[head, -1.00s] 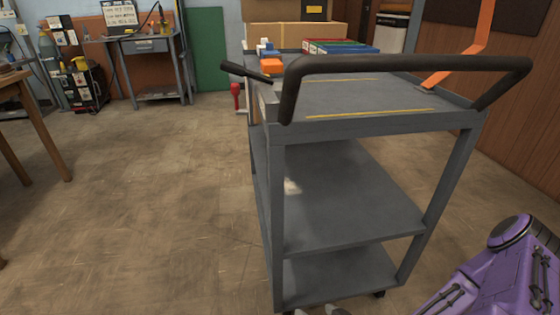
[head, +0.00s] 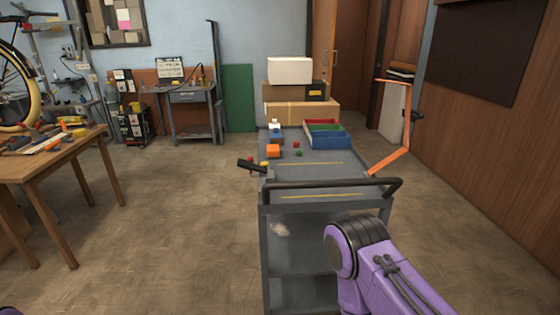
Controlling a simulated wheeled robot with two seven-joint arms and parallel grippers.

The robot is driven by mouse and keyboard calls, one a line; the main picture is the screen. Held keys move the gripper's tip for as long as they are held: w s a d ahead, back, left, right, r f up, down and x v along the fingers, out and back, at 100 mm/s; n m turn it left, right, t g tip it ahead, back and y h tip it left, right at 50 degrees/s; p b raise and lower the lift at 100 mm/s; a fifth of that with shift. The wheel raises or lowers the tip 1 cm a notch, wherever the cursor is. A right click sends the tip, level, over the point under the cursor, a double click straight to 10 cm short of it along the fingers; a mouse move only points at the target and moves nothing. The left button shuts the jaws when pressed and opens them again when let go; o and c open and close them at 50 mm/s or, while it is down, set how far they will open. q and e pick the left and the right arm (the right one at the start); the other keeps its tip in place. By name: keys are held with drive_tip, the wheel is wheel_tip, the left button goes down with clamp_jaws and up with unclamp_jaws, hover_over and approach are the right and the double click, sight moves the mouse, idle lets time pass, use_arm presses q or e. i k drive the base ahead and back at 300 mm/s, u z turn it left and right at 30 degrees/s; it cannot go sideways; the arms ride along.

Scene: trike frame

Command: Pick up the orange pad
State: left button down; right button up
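A small orange block (head: 273,151), the nearest match I see to an orange pad, sits on the left side of the grey cart's top (head: 318,181), toward the middle of its length. Its exact shape is too small to tell. A bent orange strip (head: 392,160) stands up at the cart's right edge. My purple right arm comes in at the lower right, in front of the cart, but its gripper is out of the picture. Only a sliver of purple shows at the lower left corner. Neither gripper shows.
The cart's push handle (head: 340,195) faces me. A tray with red, green and blue parts (head: 328,137) and small coloured pieces share its top. Boxes (head: 300,108) are stacked behind. A cluttered wooden table (head: 52,158) stands left; open floor lies between.

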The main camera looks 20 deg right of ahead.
sight(273, 150)
drive_tip(key=u, duration=0.45)
drive_tip(key=i, duration=5.5)
drive_tip(key=z, duration=4.1)
drive_tip(key=i, duration=1)
